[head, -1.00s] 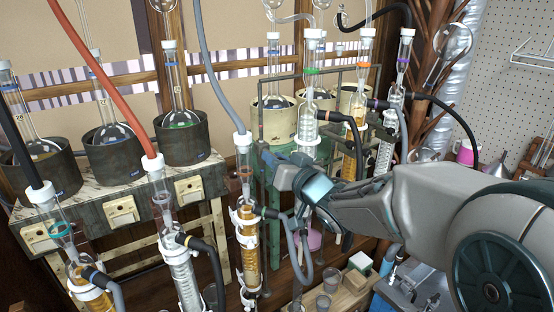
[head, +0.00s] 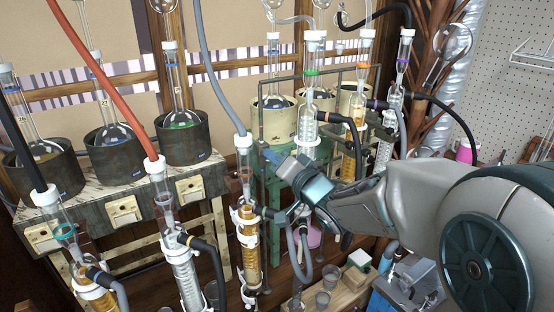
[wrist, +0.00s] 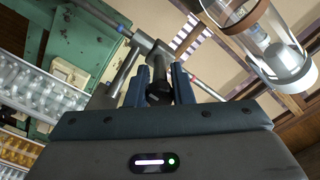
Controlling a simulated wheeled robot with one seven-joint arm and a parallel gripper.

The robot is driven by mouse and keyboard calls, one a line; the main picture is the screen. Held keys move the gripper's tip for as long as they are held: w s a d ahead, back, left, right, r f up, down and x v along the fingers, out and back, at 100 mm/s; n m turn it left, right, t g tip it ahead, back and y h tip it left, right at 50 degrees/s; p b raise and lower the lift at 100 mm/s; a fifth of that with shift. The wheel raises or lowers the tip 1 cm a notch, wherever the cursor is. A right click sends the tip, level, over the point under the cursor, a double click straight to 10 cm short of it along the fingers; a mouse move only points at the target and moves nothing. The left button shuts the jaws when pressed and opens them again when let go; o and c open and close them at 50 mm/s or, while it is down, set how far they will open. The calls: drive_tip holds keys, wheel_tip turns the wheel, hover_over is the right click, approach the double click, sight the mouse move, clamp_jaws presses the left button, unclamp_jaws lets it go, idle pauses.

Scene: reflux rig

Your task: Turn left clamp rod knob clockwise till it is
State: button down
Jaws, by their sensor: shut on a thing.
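My gripper (head: 270,156) is at the left upright of the metal frame, right of the front condenser with the blue-grey hose. In the wrist view my gripper (wrist: 160,80) is shut on a dark knob (wrist: 158,70), with one finger on each side of it. The knob joins a grey metal clamp rod (wrist: 148,42) that crosses above it. In the head view the gripper hides the knob, so its turn angle cannot be told.
A glass condenser with orange liquid (head: 246,235) stands close left of my gripper. Several flasks sit in heating pots on a bench (head: 125,215) at left. More glassware stands behind my wrist. Hoses hang around the arm. A wooden tray (head: 345,285) is below.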

drive_tip(key=c, duration=1.3)
unclamp_jaws()
drive_tip(key=shift+o, duration=0.2)
drive_tip(key=shift+d, duration=0.1)
drive_tip(key=b+v, duration=0.2)
drive_tip(key=v, duration=1.1)
drive_tip(key=shift+s+d, duration=0.25)
drive_tip(key=shift+s, duration=0.05)
